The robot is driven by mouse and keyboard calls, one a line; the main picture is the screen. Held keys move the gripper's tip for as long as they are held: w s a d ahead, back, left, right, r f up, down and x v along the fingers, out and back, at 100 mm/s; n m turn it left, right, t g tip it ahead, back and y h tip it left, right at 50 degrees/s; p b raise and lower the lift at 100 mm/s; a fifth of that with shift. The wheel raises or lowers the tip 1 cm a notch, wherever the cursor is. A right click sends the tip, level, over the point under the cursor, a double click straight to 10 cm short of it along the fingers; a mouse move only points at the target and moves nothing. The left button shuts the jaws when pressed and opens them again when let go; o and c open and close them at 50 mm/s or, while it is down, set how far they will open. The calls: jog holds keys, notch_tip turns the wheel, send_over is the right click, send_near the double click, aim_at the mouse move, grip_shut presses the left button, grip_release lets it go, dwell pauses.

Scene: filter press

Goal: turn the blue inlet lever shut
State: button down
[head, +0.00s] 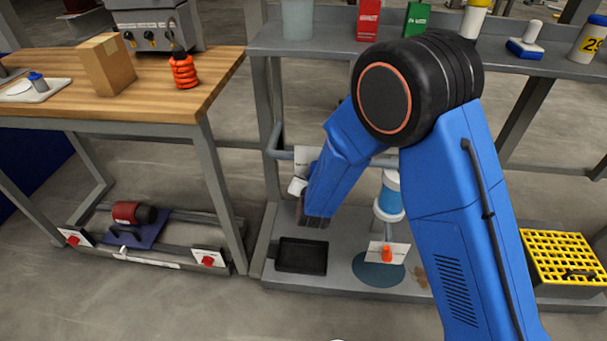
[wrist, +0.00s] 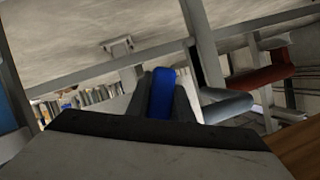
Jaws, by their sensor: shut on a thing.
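The blue inlet lever (wrist: 161,96) shows in the wrist view as an upright blue bar, right between the two dark fingers of my gripper (wrist: 163,86). The fingers are shut on it, one at each side. The lever's lower end is hidden behind the pale gripper body. In the head view my blue arm reaches down in front of the pipework and hides the gripper's fingertips. I cannot tell the lever's angle on its pipe from these frames.
A white and blue filter housing (head: 389,196) stands beside my arm, with an orange-red valve handle (head: 387,255) below. A black tray (head: 301,257) lies on the low shelf. A wooden bench (head: 150,105) stands left, a yellow grated box (head: 563,256) right. The front floor is clear.

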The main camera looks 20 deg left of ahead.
jog(key=w+d+r+n+t+h, duration=0.1)
jog(key=w+d+n+t+h, duration=0.1)
jog(key=d+n+h, duration=0.4)
jog(key=shift+d+r+n, duration=0.25)
jog(key=shift+d+n, duration=0.95)
jog(key=shift+n, duration=0.6)
jog(key=c, duration=1.6)
grip_release()
jog(key=shift+o, duration=0.2)
jog(key=shift+s, duration=0.1)
jog(key=v, duration=1.7)
